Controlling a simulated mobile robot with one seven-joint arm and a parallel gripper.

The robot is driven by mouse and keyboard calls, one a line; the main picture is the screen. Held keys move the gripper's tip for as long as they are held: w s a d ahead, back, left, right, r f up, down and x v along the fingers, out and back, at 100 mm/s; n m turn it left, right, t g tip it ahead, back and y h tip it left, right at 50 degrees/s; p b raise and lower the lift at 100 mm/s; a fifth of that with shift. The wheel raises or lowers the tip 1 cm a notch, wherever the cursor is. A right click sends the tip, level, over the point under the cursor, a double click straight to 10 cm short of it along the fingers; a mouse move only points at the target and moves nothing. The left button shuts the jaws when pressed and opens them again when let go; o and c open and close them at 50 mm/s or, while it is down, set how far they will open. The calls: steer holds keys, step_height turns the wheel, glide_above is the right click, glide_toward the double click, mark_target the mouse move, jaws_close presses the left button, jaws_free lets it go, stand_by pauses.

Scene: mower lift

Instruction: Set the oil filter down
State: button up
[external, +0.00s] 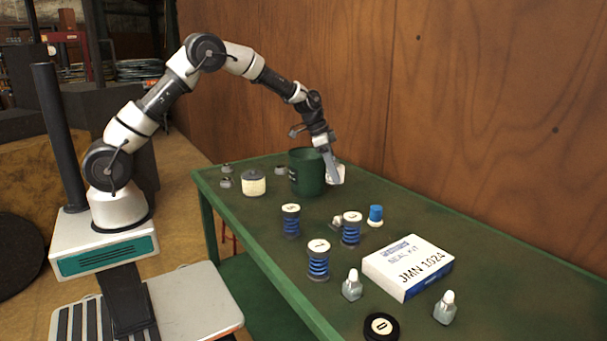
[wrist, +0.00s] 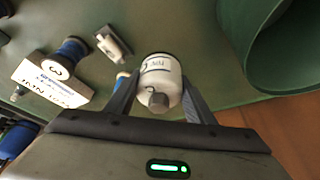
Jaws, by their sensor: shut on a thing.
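The oil filter appears to be the white cylinder (wrist: 160,72) with dark print and a grey hex end, between the two fingers of my gripper (wrist: 160,95) in the wrist view. My gripper is shut on it. In the external view my gripper (external: 333,172) points down beside the right side of a dark green bin (external: 307,173). Part of the white filter (external: 341,174) shows there, low over the green table (external: 480,237). I cannot tell whether the filter touches the table.
A cream canister (external: 254,184) stands left of the bin. Blue-ringed spools (external: 318,262), a blue-capped piece (external: 375,215), a seal kit box (external: 408,267) and grey bottle-like pieces (external: 352,286) stand nearer the front. The wooden wall (external: 480,110) rises behind. The table's right side is clear.

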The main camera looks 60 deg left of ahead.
steer(key=shift+w+d+f, duration=0.15)
steer(key=shift+w+d, duration=0.1)
steer(key=shift+w, duration=0.25)
step_height(320, 180, down, 10)
steer(key=shift+r+b, duration=0.1)
steer(key=shift+b, duration=0.35)
steer(key=shift+f, duration=0.25)
steer(key=o, duration=1.2)
steer(key=shift+r, duration=0.1)
